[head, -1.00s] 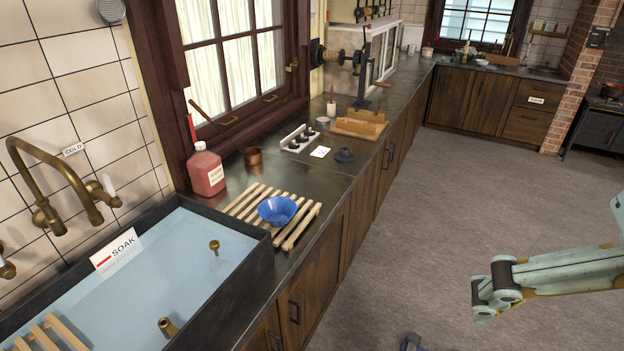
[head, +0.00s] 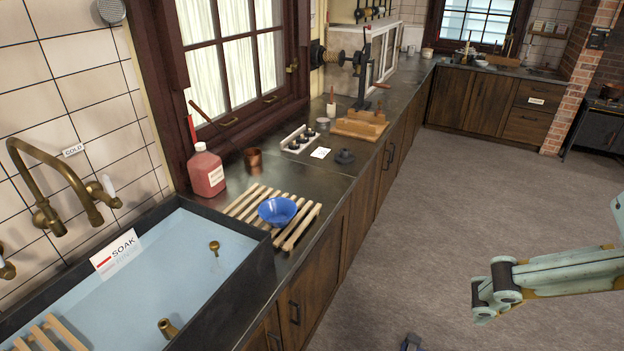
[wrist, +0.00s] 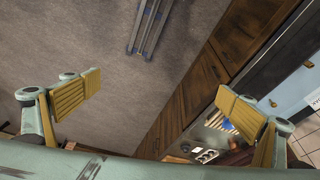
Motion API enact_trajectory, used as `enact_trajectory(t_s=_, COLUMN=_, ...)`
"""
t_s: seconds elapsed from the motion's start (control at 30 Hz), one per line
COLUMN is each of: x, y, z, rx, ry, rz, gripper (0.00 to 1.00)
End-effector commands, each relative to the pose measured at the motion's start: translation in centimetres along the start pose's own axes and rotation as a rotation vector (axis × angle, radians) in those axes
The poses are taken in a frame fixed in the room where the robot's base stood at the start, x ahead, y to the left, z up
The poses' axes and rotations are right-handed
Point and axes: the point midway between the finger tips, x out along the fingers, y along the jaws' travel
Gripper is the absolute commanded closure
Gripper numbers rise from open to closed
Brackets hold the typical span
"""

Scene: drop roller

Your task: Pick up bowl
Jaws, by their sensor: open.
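The blue bowl (head: 277,211) sits upright on a slatted wooden rack (head: 243,206) on the dark counter, just right of the sink in the head view. In the wrist view a small patch of blue, likely the bowl (wrist: 227,125), shows beside the right finger, which partly hides it. My gripper (wrist: 158,103) is open and empty, its two wooden-looking finger pads wide apart. It is over the floor beside the counter, well away from the bowl.
The water-filled sink (head: 190,262) has a raised dark rim beside the rack. A red bottle (head: 206,172) and a copper pot (head: 253,160) stand behind the rack. A black-knobbed tray (head: 298,139) and wooden stand (head: 360,124) are farther along.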

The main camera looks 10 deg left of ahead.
Motion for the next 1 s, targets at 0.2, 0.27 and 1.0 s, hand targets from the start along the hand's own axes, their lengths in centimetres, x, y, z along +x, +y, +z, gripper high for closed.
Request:
enact_trajectory(t_s=0.2, x=0.0, y=0.0, z=0.0, rx=0.000, ry=0.000, rz=0.000, gripper=0.07)
enact_trajectory(t_s=0.27, x=0.0, y=0.0, z=0.0, rx=0.000, ry=0.000, rz=0.000, gripper=0.13)
enact_trajectory(t_s=1.0, x=-0.4, y=-0.6, z=-2.9, rx=-0.062, ry=-0.013, rz=-0.008, gripper=0.17)
